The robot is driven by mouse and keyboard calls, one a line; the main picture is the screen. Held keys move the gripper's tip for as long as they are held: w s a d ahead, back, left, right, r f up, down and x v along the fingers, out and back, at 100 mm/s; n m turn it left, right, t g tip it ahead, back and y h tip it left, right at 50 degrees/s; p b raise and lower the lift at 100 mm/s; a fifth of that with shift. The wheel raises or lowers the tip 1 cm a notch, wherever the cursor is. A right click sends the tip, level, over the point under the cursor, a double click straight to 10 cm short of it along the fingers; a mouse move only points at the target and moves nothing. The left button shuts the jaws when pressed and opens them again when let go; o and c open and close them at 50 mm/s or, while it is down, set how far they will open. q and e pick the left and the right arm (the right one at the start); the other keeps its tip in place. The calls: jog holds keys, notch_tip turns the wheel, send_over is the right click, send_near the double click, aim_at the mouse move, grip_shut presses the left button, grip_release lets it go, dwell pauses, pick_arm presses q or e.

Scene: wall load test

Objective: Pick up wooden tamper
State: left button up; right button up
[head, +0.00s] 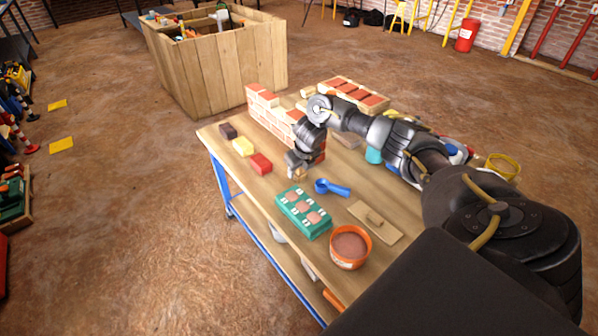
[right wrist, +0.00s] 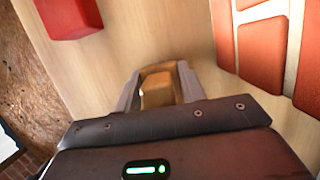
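My right gripper (head: 296,172) reaches down to the table in the head view, behind the green box. In the right wrist view a small light wooden piece (right wrist: 157,90), which looks like the wooden tamper, stands between the two fingers. The fingers lie close along both its sides with hardly any gap, so the gripper looks shut on it. In the head view the gripper hides most of the piece, and I cannot tell whether it still touches the table. My left gripper is not in view.
On the table (head: 330,228) are a red block (head: 261,164), a yellow block (head: 243,147), a blue scoop (head: 332,188), a green box (head: 303,212), an orange bowl (head: 350,247) and a wooden float (head: 375,222). A small brick wall (head: 270,115) stands close behind my gripper.

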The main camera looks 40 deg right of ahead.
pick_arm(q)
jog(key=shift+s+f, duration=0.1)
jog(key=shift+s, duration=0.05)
pick_arm(e)
jog(key=shift+c, duration=1)
